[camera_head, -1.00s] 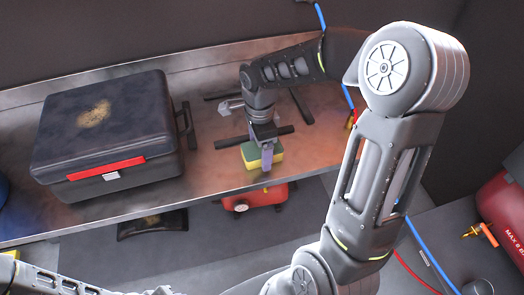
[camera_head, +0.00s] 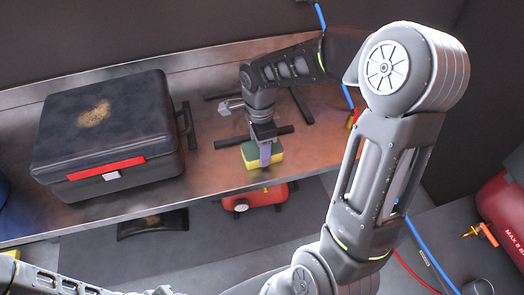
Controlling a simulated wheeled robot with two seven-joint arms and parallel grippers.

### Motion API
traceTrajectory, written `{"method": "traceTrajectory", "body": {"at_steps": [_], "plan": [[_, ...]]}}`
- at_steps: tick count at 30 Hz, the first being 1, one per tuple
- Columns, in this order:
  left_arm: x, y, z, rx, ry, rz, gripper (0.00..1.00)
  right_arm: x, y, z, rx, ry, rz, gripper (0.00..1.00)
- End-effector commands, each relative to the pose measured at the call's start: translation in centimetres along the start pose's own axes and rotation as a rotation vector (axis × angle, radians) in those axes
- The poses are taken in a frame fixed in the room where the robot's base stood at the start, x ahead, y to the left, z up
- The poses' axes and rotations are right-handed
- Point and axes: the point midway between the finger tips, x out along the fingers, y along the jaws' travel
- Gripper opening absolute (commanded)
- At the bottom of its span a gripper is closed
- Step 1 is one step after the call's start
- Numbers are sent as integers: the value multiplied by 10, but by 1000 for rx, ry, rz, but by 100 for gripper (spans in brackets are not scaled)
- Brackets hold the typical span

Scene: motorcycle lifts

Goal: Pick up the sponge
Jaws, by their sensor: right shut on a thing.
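The sponge (camera_head: 249,157), yellow with a dark green top, is at the front edge of the metal shelf (camera_head: 214,172). My right gripper (camera_head: 264,155) points down over it from above and is shut on it, with a grey finger across its front side. The far finger is hidden. I cannot tell whether the sponge still touches the shelf. My left arm (camera_head: 60,283) shows only in the lower left corner; its gripper is not clearly visible.
A black case (camera_head: 105,135) with a red handle stands left of the sponge on the shelf. Black bars (camera_head: 268,136) lie behind the sponge. A red tank (camera_head: 265,198) sits below the shelf edge. A larger red tank (camera_head: 507,212) stands at the far right.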

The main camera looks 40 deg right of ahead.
Motion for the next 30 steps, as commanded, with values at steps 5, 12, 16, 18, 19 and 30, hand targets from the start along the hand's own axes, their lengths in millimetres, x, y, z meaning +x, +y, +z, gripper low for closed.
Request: {"method": "traceTrajectory", "body": {"at_steps": [5,12,16,18,19,30], "plan": [[0,0,0,0,0,0,34,0,0,0,0,0,0,18],[3,-1,0,0,1,1,34,-17,-1,0,0,0,-3,18],[6,-2,-1,1,2,2,34,-41,-2,0,1,0,-6,18],[8,-2,-1,2,2,2,34,-55,-1,1,0,-1,-6,18],[8,-2,-1,2,2,3,34,-61,-2,0,0,-1,-6,18],[11,-3,-2,3,3,4,34,-100,0,0,1,1,0,18]]}}
